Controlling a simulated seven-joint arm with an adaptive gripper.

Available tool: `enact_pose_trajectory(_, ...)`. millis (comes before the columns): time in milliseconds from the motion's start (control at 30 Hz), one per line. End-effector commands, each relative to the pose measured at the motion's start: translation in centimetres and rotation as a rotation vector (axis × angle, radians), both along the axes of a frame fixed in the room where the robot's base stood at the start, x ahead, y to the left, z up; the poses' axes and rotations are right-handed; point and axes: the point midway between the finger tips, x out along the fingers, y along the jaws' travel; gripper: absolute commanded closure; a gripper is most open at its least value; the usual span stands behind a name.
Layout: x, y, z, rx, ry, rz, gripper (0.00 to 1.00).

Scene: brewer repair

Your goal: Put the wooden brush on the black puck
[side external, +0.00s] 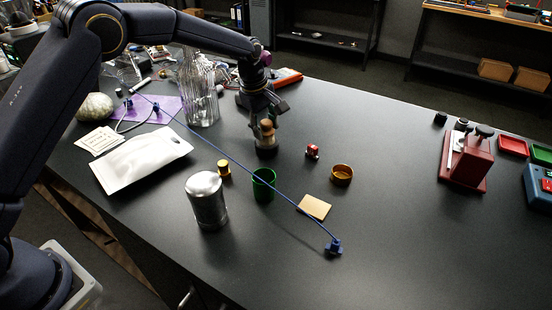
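The wooden brush (267,136) stands upright just below my gripper, near the middle of the table. Its light wooden upper part is partly covered by the fingers. A dark round base (266,152) shows under the wood; I cannot tell whether it is the black puck or the brush's own bristles. My gripper (265,125) points down, with its fingertips at the top of the brush. At this size I cannot tell whether the fingers press on the brush or stand apart from it.
A blue rod (235,162) crosses the foreground. A red part (312,151) and an amber ring (342,174) lie right.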

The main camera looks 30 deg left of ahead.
Motion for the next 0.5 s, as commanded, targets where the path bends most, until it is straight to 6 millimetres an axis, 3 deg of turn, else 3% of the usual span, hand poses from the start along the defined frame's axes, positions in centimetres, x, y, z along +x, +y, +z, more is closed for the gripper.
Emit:
enact_pose_trajectory(200, 0.01, 0.00, 0.05, 0.000, -0.001, 0.000, 0.32)
enact_pose_trajectory(500, 0.03, -0.01, 0.29, -0.001, -0.002, 0.000, 0.32)
